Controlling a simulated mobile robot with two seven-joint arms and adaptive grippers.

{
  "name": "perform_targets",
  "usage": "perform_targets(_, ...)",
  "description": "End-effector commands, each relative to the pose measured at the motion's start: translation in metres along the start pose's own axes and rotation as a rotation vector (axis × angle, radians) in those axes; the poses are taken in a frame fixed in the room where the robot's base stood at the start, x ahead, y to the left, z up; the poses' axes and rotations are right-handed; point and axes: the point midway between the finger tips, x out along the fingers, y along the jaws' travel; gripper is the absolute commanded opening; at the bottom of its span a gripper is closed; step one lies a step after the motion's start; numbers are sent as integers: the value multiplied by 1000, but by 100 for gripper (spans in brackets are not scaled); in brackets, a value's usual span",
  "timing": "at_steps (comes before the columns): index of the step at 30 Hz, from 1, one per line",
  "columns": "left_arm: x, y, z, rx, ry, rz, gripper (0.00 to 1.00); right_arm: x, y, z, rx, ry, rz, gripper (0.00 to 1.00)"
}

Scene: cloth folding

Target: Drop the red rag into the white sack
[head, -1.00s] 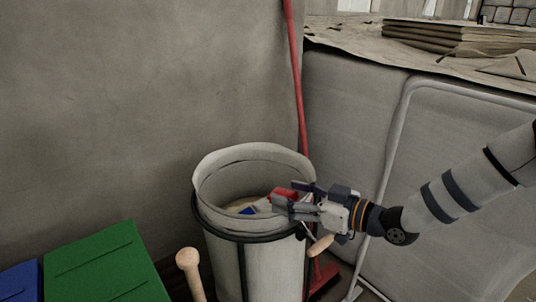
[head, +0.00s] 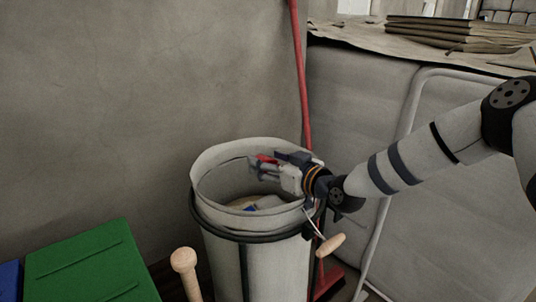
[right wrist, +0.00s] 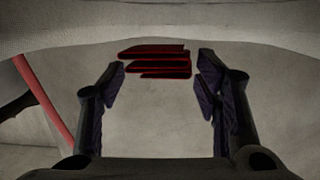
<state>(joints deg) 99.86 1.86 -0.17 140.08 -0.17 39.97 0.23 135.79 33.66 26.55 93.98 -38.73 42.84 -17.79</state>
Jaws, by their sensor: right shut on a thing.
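The white sack (head: 240,262) stands open in a dark ring frame against the wall. My right gripper (head: 265,167) reaches in from the right and is over the sack's mouth, at the level of the far rim. It is shut on the red rag (head: 267,158), of which a small part shows between the fingers. In the right wrist view the folded rag (right wrist: 157,60) lies between the fingertips of the gripper (right wrist: 160,78). Something pale and blue lies inside the sack. My left gripper is not in view.
A red broom (head: 300,75) leans behind the sack. A green box (head: 90,265) and a blue one (head: 10,275) are at lower left. A wooden handle (head: 184,262) rises in front of the sack. A covered worktop (head: 430,48) is at back right.

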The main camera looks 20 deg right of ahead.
Motion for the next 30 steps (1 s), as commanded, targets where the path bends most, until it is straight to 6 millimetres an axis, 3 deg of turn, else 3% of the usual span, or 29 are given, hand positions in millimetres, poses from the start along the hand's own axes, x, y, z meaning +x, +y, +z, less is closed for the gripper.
perform_targets(4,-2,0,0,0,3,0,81,0,0,-4,-2,5,0,46)
perform_targets(6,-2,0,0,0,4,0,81,0,0,-4,-2,5,0,69)
perform_targets(8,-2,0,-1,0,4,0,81,0,0,-4,-2,5,0,81)
perform_targets(19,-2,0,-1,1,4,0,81,-6,0,-4,-2,3,0,81)
perform_targets(30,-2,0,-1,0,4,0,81,-96,0,-5,2,6,0,81)
